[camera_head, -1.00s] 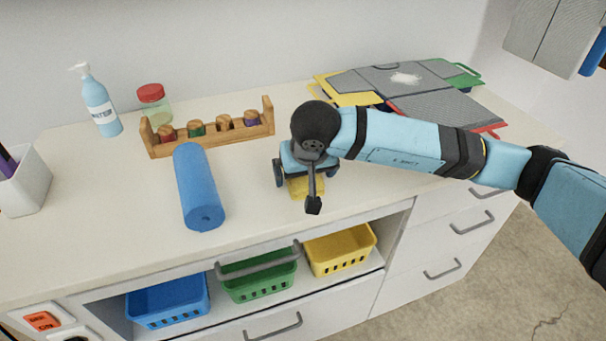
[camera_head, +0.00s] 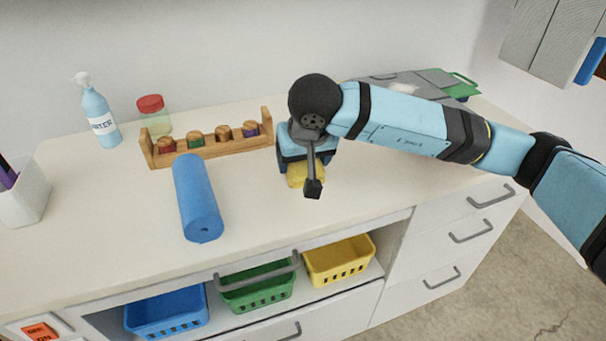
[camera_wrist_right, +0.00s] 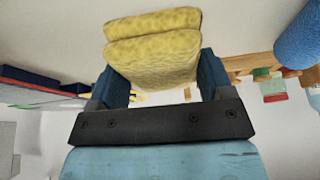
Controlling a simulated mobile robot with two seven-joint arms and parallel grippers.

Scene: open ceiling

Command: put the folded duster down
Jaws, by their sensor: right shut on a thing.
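The folded duster (camera_head: 304,178) is yellow and hangs under my right gripper (camera_head: 305,163), over the cream countertop (camera_head: 110,215). In the right wrist view the duster (camera_wrist_right: 153,48) shows as thick folded layers between the two blue fingers of the right gripper (camera_wrist_right: 158,82), which is shut on it. My wrist covers part of the duster in the head view. I cannot tell whether its underside touches the countertop. My left gripper is not in view.
A blue roll (camera_head: 197,197) lies left of the duster. A wooden rack (camera_head: 210,148) with several small jars stands behind. A spray bottle (camera_head: 99,115) and red-lidded jar (camera_head: 153,115) are back left. Flat folders (camera_head: 437,82) lie behind my arm. Baskets sit below.

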